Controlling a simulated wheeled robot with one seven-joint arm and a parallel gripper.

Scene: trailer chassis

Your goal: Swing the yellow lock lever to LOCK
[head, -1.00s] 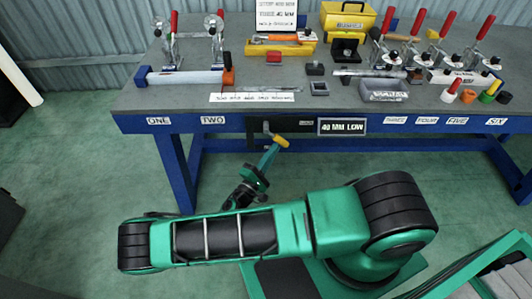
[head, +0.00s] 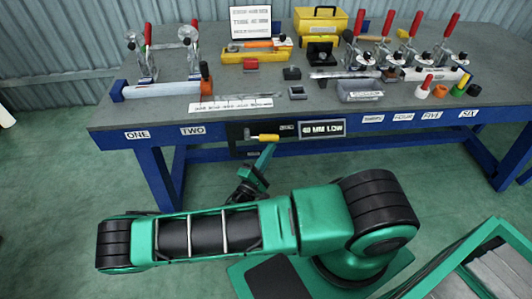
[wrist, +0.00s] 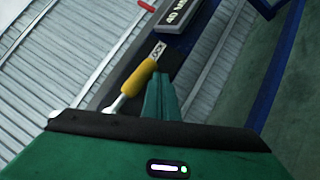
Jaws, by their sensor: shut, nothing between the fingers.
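The yellow lock lever (head: 267,138) is on the dark panel at the bench's front edge. It lies about level, its yellow grip pointing right from its pivot. In the wrist view the yellow grip (wrist: 138,77) is on a pale metal rod, with a small white label (wrist: 158,51) just past its end; I cannot read the label surely. My gripper (head: 266,151) is shut and empty just below the lever. In the wrist view my gripper's shut fingers (wrist: 162,80) are close beside the grip; I cannot tell whether they touch it.
The grey bench top (head: 230,119) holds toggle clamps, a yellow box (head: 320,20) and small parts. A blue bench leg (head: 158,180) stands left. Floor in front is partly clear.

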